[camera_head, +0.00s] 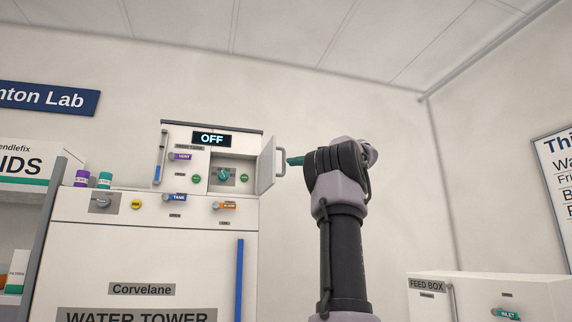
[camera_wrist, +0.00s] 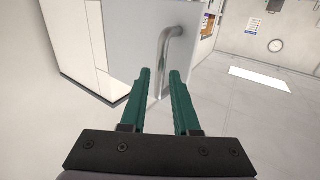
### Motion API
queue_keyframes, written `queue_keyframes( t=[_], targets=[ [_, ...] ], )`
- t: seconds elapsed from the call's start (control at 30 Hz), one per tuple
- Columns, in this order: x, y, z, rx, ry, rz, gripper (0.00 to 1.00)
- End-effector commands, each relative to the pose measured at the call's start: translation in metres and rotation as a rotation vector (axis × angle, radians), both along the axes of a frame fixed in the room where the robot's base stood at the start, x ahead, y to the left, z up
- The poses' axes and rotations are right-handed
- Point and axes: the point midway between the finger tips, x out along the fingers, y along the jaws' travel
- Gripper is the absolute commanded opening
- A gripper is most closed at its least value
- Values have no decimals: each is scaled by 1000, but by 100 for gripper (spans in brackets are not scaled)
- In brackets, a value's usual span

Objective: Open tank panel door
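The tank panel door (camera_head: 266,166) is a small white door on the upper right of the white water tower unit. It stands swung outward to the right, showing a recess with a teal knob (camera_head: 224,174). Its grey bar handle (camera_head: 282,163) is on the outer face; the handle also shows in the wrist view (camera_wrist: 166,48). My gripper (camera_head: 291,161) has green fingers, with its tips right at the handle. In the wrist view my gripper (camera_wrist: 160,72) has a clear gap between the fingers, and the handle's lower end shows between them. Contact cannot be told.
The water tower (camera_head: 90,240) has a display reading OFF (camera_head: 212,139) and several knobs and valves. A feed box (camera_head: 480,290) stands at the lower right. Shelves (camera_head: 20,215) are at the left. The space right of the door holds my arm and bare wall.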

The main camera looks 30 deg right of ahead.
Motion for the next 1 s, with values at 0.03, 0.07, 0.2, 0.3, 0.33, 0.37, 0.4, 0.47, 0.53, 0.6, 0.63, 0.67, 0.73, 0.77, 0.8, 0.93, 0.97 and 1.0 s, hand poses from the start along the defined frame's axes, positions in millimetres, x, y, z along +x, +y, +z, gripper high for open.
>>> queue_keyframes(
  t=[0.03, 0.07, 0.2, 0.3, 0.33, 0.37, 0.4, 0.47, 0.53, 0.6, 0.63, 0.67, 0.73, 0.77, 0.8, 0.93, 0.97, 1.0],
  targets=[
    [-9, -9, 0, 1, 0, -6, 30],
    [-13, -14, 0, 1, 1, -6, 30],
    [-32, -30, 0, 0, 0, -4, 30],
    [-41, -38, 0, 0, 0, -2, 30],
    [-42, -39, 0, 0, 0, -2, 30],
    [-44, -40, 0, 1, 1, -2, 30],
    [-46, -42, 0, 1, 1, -1, 30],
    [-47, -43, 0, 1, 1, 0, 30],
    [-48, -43, 0, 1, 1, 0, 30],
    [-48, -43, 0, 1, 1, 1, 30],
    [-48, -43, 0, 1, 1, 1, 30],
    [-47, -43, 0, 1, 1, 1, 30],
    [-47, -43, 0, 1, 1, 1, 30],
    [-47, -43, 0, 1, 1, 0, 30],
    [-47, -43, 0, 1, 1, 0, 30],
    [-47, -43, 0, 1, 1, 0, 30],
    [-47, -43, 0, 1, 1, 0, 30],
    [-47, -42, 0, 2, 2, 0, 30]
  ],
)
